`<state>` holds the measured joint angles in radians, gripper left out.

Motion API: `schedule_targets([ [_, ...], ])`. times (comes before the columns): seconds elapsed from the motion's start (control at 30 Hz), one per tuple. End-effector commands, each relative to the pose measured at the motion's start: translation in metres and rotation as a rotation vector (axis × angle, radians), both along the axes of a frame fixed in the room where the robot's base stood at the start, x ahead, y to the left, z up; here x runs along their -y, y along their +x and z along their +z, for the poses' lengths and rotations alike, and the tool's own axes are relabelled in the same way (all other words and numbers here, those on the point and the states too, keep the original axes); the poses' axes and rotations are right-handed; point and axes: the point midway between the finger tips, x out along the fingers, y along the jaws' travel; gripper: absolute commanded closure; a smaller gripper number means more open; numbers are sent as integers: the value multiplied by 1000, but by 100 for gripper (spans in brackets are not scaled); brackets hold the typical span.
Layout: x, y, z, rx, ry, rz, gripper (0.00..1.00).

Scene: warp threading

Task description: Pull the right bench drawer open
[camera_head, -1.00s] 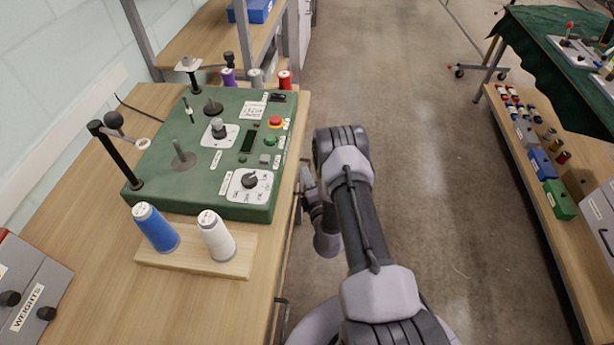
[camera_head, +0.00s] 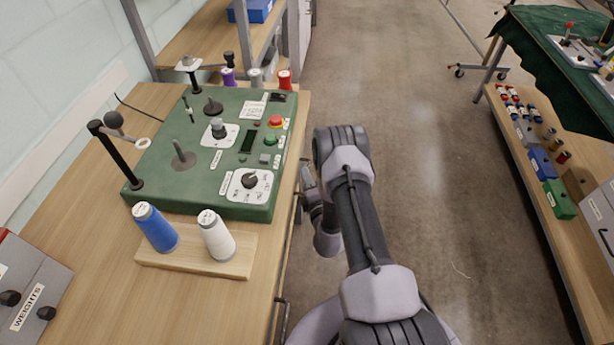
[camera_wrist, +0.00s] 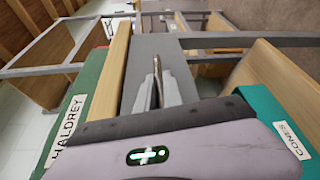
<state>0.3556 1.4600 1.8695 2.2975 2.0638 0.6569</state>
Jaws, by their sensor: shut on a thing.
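My gripper (camera_wrist: 157,92) shows in the wrist view with its fingers closed on a thin metal bar, the drawer handle (camera_wrist: 157,68). The grey front (camera_wrist: 140,60) beside the handle lies below the wooden bench edge (camera_wrist: 112,70). In the head view my arm reaches down beside the right edge of the wooden bench (camera_head: 110,290). There the fingertips and the held handle are hidden behind the bench edge and my wrist. I cannot tell how far the drawer stands open.
A green machine (camera_head: 205,185) and a wooden block with blue and white thread cones (camera_head: 190,262) stand on the bench. Another handle (camera_head: 280,318) sits nearer along the bench front. A shelf with bins (camera_head: 560,200) stands at the right. The floor between is clear.

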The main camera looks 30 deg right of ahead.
Motion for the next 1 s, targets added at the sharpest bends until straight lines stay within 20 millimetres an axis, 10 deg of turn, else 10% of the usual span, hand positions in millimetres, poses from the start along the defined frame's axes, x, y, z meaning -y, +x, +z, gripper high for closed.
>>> schedule_targets([
  [0.57,10,-5,1,3,-1,-5,100],
  [1.0,95,-62,1,4,-3,-11,100],
])
